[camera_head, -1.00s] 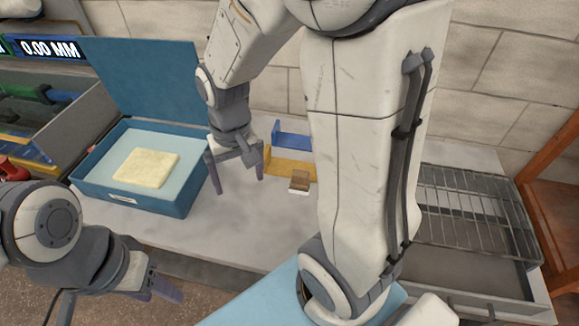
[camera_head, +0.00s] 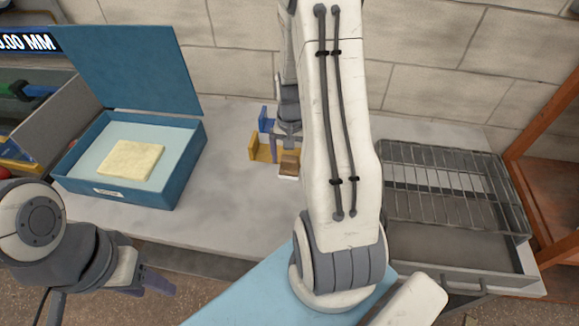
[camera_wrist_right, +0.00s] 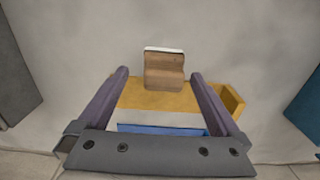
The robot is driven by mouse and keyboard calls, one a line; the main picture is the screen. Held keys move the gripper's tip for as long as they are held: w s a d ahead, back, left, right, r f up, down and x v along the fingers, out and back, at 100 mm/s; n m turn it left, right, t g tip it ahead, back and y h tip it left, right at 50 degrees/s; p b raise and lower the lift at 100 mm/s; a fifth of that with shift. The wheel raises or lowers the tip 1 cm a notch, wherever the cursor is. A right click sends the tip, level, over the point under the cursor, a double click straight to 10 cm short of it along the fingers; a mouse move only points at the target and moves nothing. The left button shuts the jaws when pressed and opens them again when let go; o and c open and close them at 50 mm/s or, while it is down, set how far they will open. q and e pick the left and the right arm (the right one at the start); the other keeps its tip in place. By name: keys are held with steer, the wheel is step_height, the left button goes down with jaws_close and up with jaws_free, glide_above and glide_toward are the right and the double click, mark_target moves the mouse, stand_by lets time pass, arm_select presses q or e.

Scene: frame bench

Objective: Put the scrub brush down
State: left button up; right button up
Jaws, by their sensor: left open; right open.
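The scrub brush (camera_head: 289,165) is a small brown wooden block with a white underside, by the front of a yellow holder (camera_head: 262,152) on the bench. In the right wrist view the brush (camera_wrist_right: 164,72) shows between the spread purple fingers of my right gripper (camera_wrist_right: 160,76). The gripper is open and not closed on it; I cannot tell the gap in depth. In the head view my right arm hides most of this gripper (camera_head: 288,128). My left gripper (camera_head: 150,283) is open and empty, low at the left, in front of the bench.
A blue holder (camera_head: 266,119) stands behind the yellow one. An open blue box (camera_head: 130,190) with a pale yellow block (camera_head: 131,160) is at the left. A wire rack (camera_head: 440,185) over a grey tray is at the right. The bench between box and holders is clear.

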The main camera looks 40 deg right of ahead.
mark_target(289, 166)
step_height(289, 166, down, 4)
steer(key=shift+w+a+f+p, duration=0.1)
steer(key=shift+w+f+p, duration=0.05)
steer(key=shift+f+p, duration=0.15)
steer(key=shift+r, duration=0.1)
steer(key=c, duration=1.5)
